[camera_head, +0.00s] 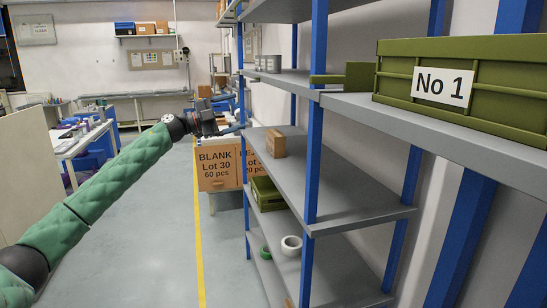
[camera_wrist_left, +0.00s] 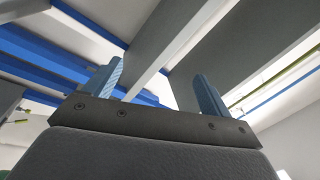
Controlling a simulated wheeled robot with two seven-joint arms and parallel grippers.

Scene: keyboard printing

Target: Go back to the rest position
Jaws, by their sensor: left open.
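My left arm reaches in from the lower left of the head view, covered in green padding. My left gripper (camera_head: 234,118) is at the arm's far end, in front of the left end of the shelf rack (camera_head: 360,212). In the left wrist view the two blue fingers of the left gripper (camera_wrist_left: 158,72) stand wide apart with nothing between them. Grey shelf undersides and blue beams show beyond the fingers. My right gripper is in neither view.
A green crate labelled No 1 (camera_head: 470,90) stands on the upper right shelf. A cardboard box marked BLANK Lot 30 (camera_head: 218,168) is behind the gripper. Lower shelves hold a small brown box (camera_head: 276,143), a green bin (camera_head: 267,194) and a white roll (camera_head: 291,245). The floor (camera_head: 150,240) is open.

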